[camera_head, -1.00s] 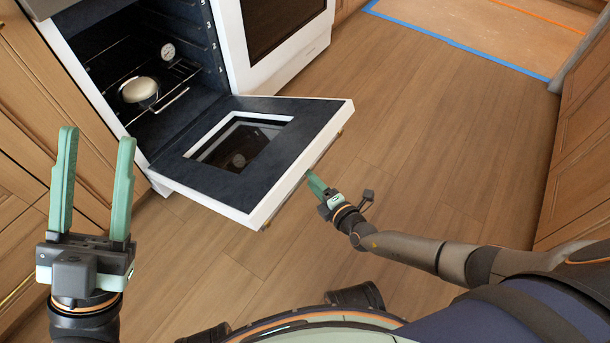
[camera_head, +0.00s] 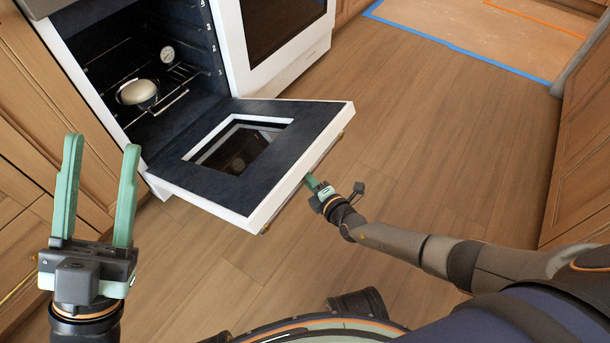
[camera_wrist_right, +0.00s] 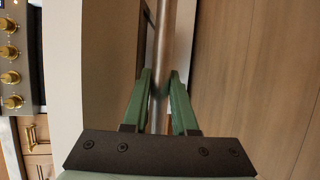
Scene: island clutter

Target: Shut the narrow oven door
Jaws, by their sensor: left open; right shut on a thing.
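The narrow oven door (camera_head: 205,182) is folded down and open, its dark inner face with a window turned up and its white edge towards me. The narrow oven (camera_head: 150,60) behind it shows its dark cavity. My right gripper (camera_head: 313,184) is at the door's outer edge, its fingertips partly hidden by the door. In the right wrist view, its green fingers (camera_wrist_right: 160,98) are shut on a round metal bar, the door handle (camera_wrist_right: 161,50). My left gripper (camera_head: 98,190) is open and empty, upright at the left, away from the door.
Inside the oven, a wire rack (camera_head: 170,97) bears a pale round item (camera_head: 137,92), and a round dial (camera_head: 167,53) shows behind it. A second, wider oven (camera_head: 280,40) stands to the right. Wooden cabinets line both sides. The floor (camera_head: 430,130) is clear.

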